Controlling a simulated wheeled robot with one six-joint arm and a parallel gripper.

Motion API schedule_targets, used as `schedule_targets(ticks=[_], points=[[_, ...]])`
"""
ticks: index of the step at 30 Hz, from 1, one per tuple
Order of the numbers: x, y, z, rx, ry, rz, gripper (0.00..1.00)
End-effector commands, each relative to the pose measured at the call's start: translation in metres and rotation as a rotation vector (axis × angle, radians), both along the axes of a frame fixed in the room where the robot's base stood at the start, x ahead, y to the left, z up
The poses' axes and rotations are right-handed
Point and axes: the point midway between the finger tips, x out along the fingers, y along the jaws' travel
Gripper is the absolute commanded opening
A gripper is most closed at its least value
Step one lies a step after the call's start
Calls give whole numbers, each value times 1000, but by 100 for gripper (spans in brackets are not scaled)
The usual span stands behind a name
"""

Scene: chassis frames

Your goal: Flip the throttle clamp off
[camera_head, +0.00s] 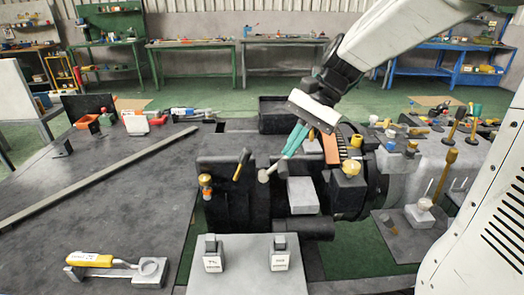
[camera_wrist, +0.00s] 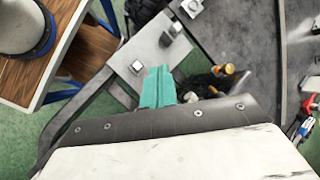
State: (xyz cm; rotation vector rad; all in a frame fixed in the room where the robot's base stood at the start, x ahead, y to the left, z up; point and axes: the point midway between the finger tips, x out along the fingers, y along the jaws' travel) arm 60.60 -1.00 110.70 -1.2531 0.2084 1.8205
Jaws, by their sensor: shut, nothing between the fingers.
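My gripper (camera_head: 277,167) hangs over the middle of the dark machine, its teal fingers shut and empty, pointing down and left. The fingers also show in the wrist view (camera_wrist: 157,88). A small pale round knob (camera_head: 263,177) is close to the fingertips; I cannot tell if they touch. Left of it, a black and yellow lever (camera_head: 240,164) leans to the right. A yellow-handled clamp (camera_head: 90,260) lies flat at the front left; its label is too small to read. Two labelled switch blocks (camera_head: 212,252) (camera_head: 280,252) stand on the front plate. I cannot tell which part is the throttle clamp.
A brass knob (camera_head: 205,183) is left of the lever. A pale block (camera_head: 302,195) and a yellow-topped knob (camera_head: 351,168) are right of the fingers. Tools crowd the bench (camera_head: 440,155) at the right. The dark mat (camera_head: 110,205) has free room at the left.

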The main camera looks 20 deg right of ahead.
Motion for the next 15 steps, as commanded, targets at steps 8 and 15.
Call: schedule_targets(ticks=[8, 15], points=[[117, -44, -45, 310, 245, -386, 0], [175, -83, -86, 496, 381, -594, 0]])
